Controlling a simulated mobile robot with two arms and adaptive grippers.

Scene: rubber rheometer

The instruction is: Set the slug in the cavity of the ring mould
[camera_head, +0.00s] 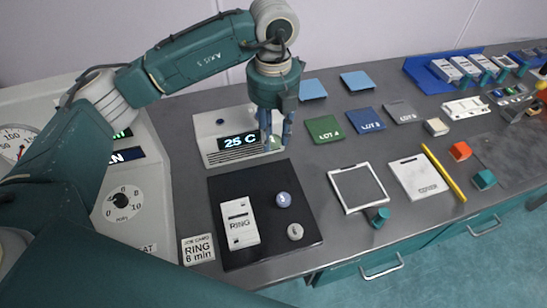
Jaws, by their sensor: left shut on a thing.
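My left gripper (276,137) points down in front of the panel reading 25 C. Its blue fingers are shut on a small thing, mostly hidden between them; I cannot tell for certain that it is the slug. The white block marked RING (239,222), which looks like the ring mould, lies on the black mat (275,246), to the lower left of the gripper and apart from it. Its cavity cannot be made out at this size. My right gripper is not in view.
Two small round pieces, one bluish (284,199) and one grey (295,232), stand on the mat right of the block. A white frame (358,188), a green cylinder (380,217) and a yellow rod (443,172) lie farther right. A RING 6 min card (198,249) lies left.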

